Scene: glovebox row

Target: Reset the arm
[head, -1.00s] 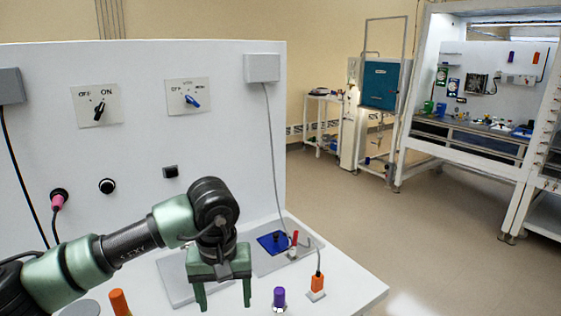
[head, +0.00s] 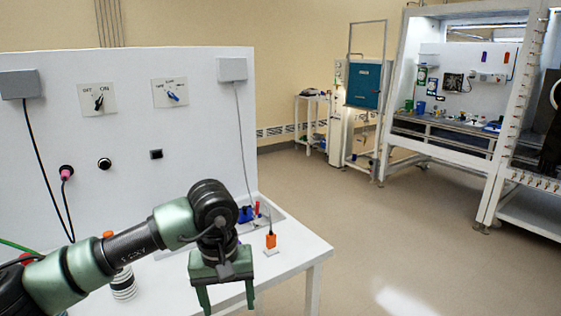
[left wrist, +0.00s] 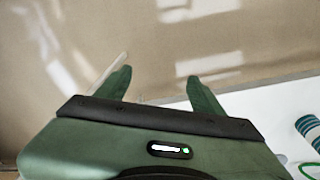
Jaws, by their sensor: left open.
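My left arm comes in from the left in the head view, bent at the elbow. Its green left gripper (head: 227,297) points down with the two fingers apart and nothing between them. It appears in front of the white table (head: 296,258), near its front edge. In the left wrist view the open fingers (left wrist: 158,78) show over the tan floor (left wrist: 150,40), with white table surface to the right. My right gripper is in neither view.
A white panel (head: 200,130) with two rotary switches stands behind the table. An orange-topped item (head: 270,241), a blue item (head: 245,214) and a striped cylinder (head: 123,286) are on the table. Open floor (head: 400,240) lies right, with a white-framed glovebox (head: 405,80) beyond.

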